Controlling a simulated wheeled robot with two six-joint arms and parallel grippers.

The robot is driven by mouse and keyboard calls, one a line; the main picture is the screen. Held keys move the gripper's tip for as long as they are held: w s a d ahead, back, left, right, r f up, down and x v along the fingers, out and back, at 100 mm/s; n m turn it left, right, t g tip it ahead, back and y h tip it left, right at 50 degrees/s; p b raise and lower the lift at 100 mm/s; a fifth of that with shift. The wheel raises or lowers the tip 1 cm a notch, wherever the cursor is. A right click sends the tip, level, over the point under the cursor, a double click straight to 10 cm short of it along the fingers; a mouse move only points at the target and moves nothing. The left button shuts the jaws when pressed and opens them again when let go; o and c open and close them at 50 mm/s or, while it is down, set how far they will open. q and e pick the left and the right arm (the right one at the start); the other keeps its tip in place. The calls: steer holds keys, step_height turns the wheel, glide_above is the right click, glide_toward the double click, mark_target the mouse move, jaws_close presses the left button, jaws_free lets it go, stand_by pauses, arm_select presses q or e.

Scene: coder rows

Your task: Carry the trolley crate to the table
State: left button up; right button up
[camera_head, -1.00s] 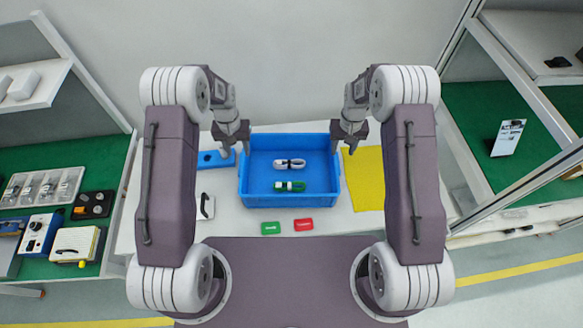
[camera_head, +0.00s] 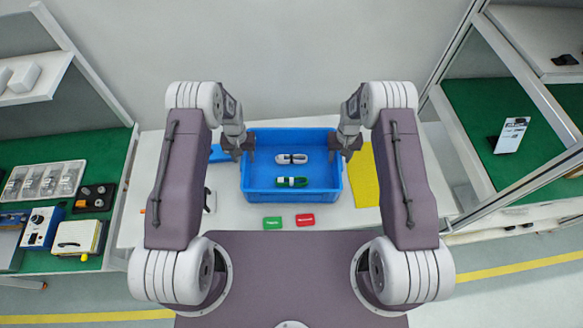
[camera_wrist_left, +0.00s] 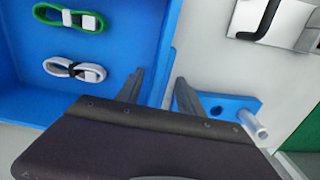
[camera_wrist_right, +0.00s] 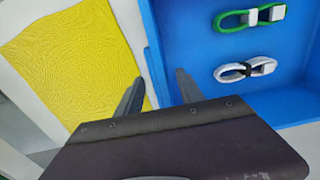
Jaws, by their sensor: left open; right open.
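The blue crate (camera_head: 292,196) stands on the white table (camera_head: 350,215) in front of me. Inside it lie a white cable bundle (camera_head: 291,158) and a green cable bundle (camera_head: 292,182). My left gripper (camera_head: 238,156) is open at the crate's left wall; in the left wrist view its fingers (camera_wrist_left: 158,92) stand either side of that wall's rim. My right gripper (camera_head: 347,154) is open at the right wall; in the right wrist view its fingers (camera_wrist_right: 160,92) straddle the rim. I cannot tell whether the fingers touch the walls.
A yellow mat (camera_head: 367,180) lies right of the crate. A blue bracket (camera_head: 219,154) lies to the left. A green tag (camera_head: 272,223) and a red tag (camera_head: 305,220) lie in front. A green-topped bench (camera_head: 100,150) stands left, and a framed shelf (camera_head: 480,130) right.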

arm_select(q)
steer(key=shift+f, duration=0.1)
arm_select(e)
steer(key=shift+f, duration=0.1)
arm_select(q)
steer(key=shift+c, duration=0.4)
arm_select(e)
steer(key=shift+c, duration=0.4)
arm_select(q)
jaws_close()
arm_select(e)
jaws_close()
